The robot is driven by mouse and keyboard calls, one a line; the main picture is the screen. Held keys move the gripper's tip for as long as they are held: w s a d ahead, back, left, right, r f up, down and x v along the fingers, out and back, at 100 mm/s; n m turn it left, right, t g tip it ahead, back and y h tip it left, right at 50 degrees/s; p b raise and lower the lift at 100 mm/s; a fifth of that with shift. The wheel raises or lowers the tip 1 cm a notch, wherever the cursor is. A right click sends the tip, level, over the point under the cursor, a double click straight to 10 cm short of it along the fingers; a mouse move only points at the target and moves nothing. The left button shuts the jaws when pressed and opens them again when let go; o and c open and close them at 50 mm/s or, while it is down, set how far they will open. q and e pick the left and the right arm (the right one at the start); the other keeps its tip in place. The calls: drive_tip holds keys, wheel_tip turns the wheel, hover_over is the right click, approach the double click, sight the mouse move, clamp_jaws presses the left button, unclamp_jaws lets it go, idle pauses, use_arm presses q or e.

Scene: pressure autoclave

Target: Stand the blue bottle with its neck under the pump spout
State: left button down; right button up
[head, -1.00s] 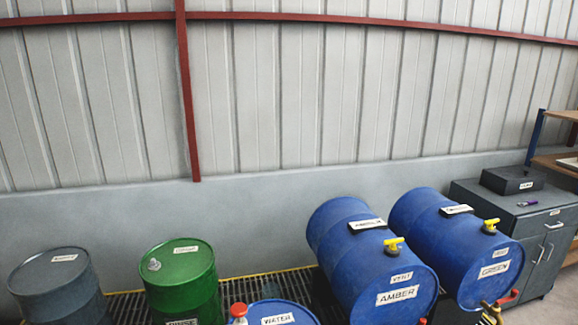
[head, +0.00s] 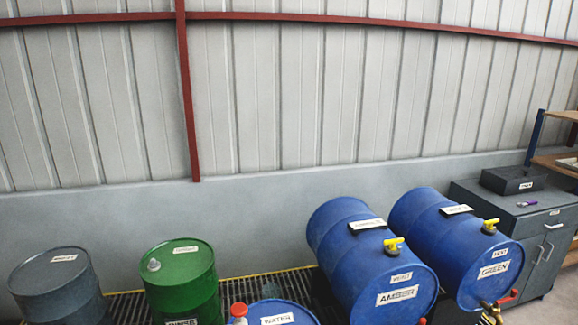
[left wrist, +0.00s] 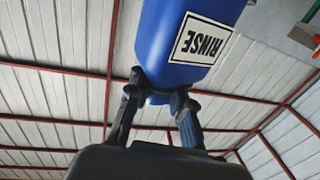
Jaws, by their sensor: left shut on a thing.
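In the left wrist view my left gripper (left wrist: 158,95) is shut on a blue bottle (left wrist: 158,45) with a white label reading RINSE. The label appears upside down in this view. The fingers close around the narrow part at the bottle's lower end in the picture. The bottle's far end is cut off by the top edge. In the head view neither gripper nor the bottle shows. A red cap-like part (head: 239,310) stands at the WATER drum at the bottom edge; I cannot tell whether it is the pump, and no spout is visible.
A grey drum (head: 58,288), a green drum (head: 180,275) and the blue WATER drum (head: 285,313) stand along a dark floor grating (head: 125,303). Two blue drums, AMBER (head: 345,250) and GREEN (head: 440,235), lie on their sides. A grey cabinet (head: 535,225) is at the right.

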use_arm(q)
drive_tip(key=shift+w+a+r+m+h, duration=0.2)
drive_tip(key=shift+a+r, duration=0.1)
drive_tip(key=shift+r, duration=0.15)
drive_tip(key=shift+w+a+r+m+h, duration=0.1)
drive_tip(key=shift+a+r+h, duration=0.15)
drive_tip(key=shift+r, duration=0.15)
drive_tip(key=s+d+r+m+h, duration=0.2)
drive_tip(key=d+h, duration=0.3)
drive_tip(key=d, duration=0.3)
drive_tip(key=s+d+r+m+h, duration=0.2)
drive_tip(key=s+d+m+h, duration=0.1)
drive_tip(key=d, duration=0.5)
drive_tip(key=s+d+r+m+g+h, duration=0.1)
drive_tip(key=s+d+r+m+h, duration=0.2)
drive_tip(key=d+h, duration=0.4)
drive_tip(key=shift+d+m, duration=0.6)
drive_tip(key=shift+m, duration=0.3)
use_arm(e)
drive_tip(key=shift+w+a, duration=0.1)
drive_tip(key=shift+w, duration=0.05)
use_arm(q)
drive_tip(key=shift+w+r+n+t+y, duration=0.1)
drive_tip(key=shift+r+n+t+y, duration=0.15)
drive_tip(key=shift+y, duration=0.3)
